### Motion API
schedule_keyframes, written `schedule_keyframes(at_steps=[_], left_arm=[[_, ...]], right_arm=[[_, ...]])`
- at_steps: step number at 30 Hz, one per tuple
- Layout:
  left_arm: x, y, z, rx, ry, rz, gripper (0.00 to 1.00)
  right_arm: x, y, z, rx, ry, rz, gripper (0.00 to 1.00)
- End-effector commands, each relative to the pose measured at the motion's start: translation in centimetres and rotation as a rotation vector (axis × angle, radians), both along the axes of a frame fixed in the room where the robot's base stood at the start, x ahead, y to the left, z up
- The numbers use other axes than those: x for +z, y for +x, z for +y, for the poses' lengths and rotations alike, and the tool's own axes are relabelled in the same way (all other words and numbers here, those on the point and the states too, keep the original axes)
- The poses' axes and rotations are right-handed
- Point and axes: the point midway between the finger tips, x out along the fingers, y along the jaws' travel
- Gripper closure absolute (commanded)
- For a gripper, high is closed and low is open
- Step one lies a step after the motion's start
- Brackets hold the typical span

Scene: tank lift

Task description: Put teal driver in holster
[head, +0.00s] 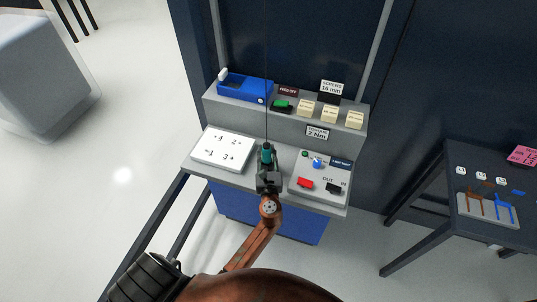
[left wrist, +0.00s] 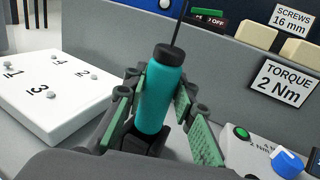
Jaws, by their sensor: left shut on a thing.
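The teal driver (head: 267,155) is a teal cylinder with a black cap, hanging on a thin dark cord in front of the grey bench step. It also shows upright in the left wrist view (left wrist: 158,95). My left gripper (head: 267,168) is shut on the driver, its green-padded fingers (left wrist: 155,110) on either side of it. A dark block (left wrist: 145,138) shows below the driver's lower end; I cannot tell whether it is the holster or part of my gripper. My right gripper is in neither view.
A white numbered plate (head: 222,148) lies left of the driver. A grey control box (head: 320,175) with a blue knob and red and black parts is to the right. A blue tray (head: 245,88) and cream blocks stand on the step behind. A dark side table (head: 460,200) is far right.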

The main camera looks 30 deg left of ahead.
Motion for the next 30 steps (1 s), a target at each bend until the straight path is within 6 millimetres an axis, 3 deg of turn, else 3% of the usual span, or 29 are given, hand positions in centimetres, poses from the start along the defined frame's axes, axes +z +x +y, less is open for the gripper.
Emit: schedule_keyframes(at_steps=[10,11,18,30], left_arm=[[-0.08,0.01,0.02,0.000,0.000,-0.002,1.00],[-0.16,-0.01,0.03,0.000,-0.001,-0.001,0.74],[-0.12,-0.01,0.03,0.000,-0.001,-0.001,0.58],[0.13,-0.56,-0.39,0.000,-0.002,0.001,0.58]], right_arm=[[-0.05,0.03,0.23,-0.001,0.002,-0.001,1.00],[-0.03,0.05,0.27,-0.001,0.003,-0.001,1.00],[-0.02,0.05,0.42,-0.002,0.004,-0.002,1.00],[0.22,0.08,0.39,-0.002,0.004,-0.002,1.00]])
